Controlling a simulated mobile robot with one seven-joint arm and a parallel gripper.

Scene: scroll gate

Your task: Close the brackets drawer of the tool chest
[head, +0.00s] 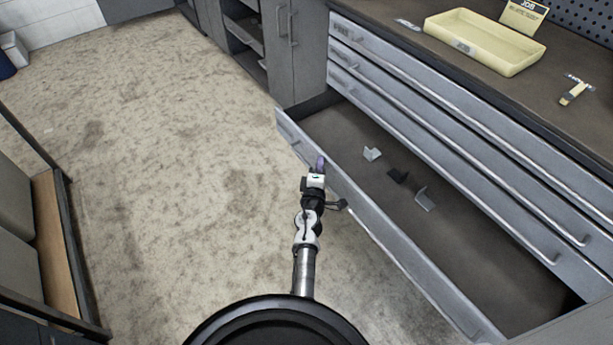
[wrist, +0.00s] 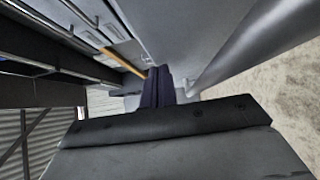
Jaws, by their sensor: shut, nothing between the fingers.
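The lowest drawer (head: 375,220) of the grey tool chest (head: 450,125) is pulled far out. Inside lie a pale bracket (head: 372,153), a dark bracket (head: 397,176) and a grey bracket (head: 425,199). My gripper (head: 320,163) is shut and empty at the drawer's front panel, nearer its far end. In the wrist view my shut fingers (wrist: 157,88) point along a grey panel (wrist: 180,35), with a thick grey bar (wrist: 245,45) to their right, probably the drawer's handle. I cannot tell whether the fingers touch either.
The drawers above are shut. A yellow tray (head: 485,40) and a sign (head: 524,14) stand on the chest's top. Concrete floor (head: 160,130) is clear left of the drawer. A shelf unit (head: 45,230) stands at the left edge, and dark cabinets (head: 290,45) beyond the chest.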

